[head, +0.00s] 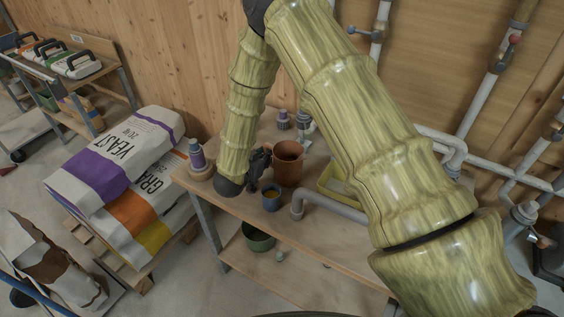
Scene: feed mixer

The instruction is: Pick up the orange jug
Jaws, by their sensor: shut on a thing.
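The orange jug (289,168), brownish orange with an open top, is upright at the table, near the wooden wall. My gripper (268,161), dark and small in this view, is at the jug's left side and shut on it. The fingertips are partly hidden against the jug. I cannot tell whether the jug's base touches the table.
A blue cup (271,201) stands close in front of the jug on the wooden table (315,235). A purple-topped bottle (197,156) is at the left corner. A yellow tray (330,189) and a grey pipe (335,206) lie to the right. Sacks (100,175) are stacked left.

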